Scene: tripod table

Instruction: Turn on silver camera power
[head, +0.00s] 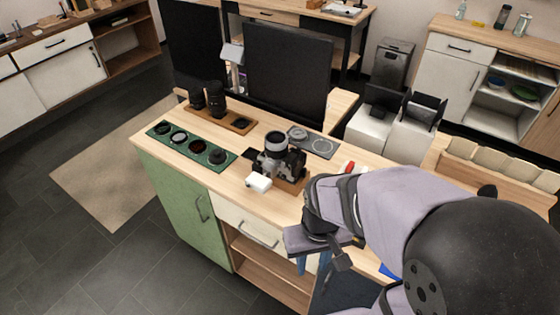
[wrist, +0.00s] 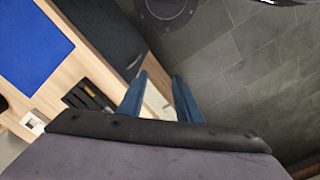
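The camera does not show in the wrist view.
A white box (head: 258,182) lies just left of the camera. A green tray (head: 173,147) with lens parts, a wooden tray (head: 237,124) with lenses and a grey mat (head: 325,146) lie around it. A black screen (head: 287,70) stands behind.

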